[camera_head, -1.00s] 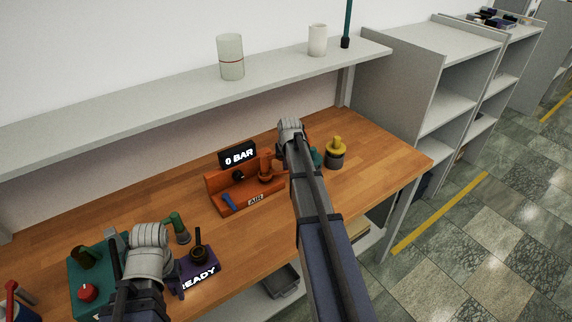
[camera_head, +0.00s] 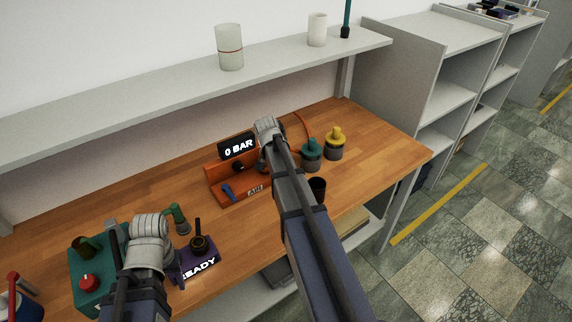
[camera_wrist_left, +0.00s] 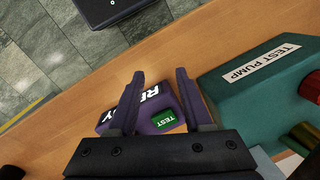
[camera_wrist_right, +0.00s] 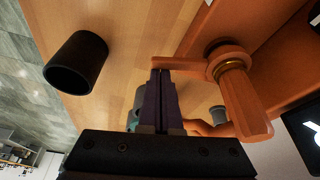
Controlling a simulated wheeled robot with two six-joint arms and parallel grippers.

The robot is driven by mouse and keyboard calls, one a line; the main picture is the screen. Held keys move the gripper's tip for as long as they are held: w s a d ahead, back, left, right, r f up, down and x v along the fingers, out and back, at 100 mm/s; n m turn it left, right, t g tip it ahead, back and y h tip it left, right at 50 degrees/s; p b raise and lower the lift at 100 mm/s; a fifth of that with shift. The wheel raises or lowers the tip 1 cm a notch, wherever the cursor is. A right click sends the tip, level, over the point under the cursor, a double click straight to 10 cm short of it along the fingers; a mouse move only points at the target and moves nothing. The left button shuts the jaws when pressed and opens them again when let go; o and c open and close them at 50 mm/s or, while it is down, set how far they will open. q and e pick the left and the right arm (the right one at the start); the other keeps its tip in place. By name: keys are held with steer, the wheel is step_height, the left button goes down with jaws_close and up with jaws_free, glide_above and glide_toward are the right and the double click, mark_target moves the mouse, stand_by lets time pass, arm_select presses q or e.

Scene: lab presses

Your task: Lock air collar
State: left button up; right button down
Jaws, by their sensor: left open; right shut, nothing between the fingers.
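The orange air unit (camera_head: 225,195) stands on the wooden bench with a "0 BAR" display (camera_head: 238,147), an "AIR" label and a blue lever (camera_head: 228,191). In the right wrist view its orange fitting (camera_wrist_right: 238,98) has a brass ring (camera_wrist_right: 228,58) and a side arm (camera_wrist_right: 188,64). My right gripper (camera_wrist_right: 160,76) is shut and empty, its tips beside this arm; I cannot tell if they touch. In the head view my right arm hides the fitting. My left gripper (camera_wrist_left: 159,76) is open above the purple "READY" block (camera_wrist_left: 160,112), which has a green TEST button (camera_wrist_left: 165,120).
A teal test pump (camera_wrist_left: 250,85) with a red knob stands beside my left gripper. A black cup (camera_wrist_right: 76,62) stands near my right gripper. Teal (camera_head: 312,155) and yellow-topped (camera_head: 335,145) pieces stand farther right. A shelf (camera_head: 180,85) runs above the bench.

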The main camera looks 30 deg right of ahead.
steer(key=shift+s+a+m, duration=0.2)
steer(key=shift+a+m, duration=0.1)
steer(key=shift+a, duration=0.15)
steer(key=shift+w+d, duration=0.1)
steer(key=shift+w, duration=0.05)
steer(key=shift+w, duration=0.7)
steer(key=shift+d, duration=0.1)
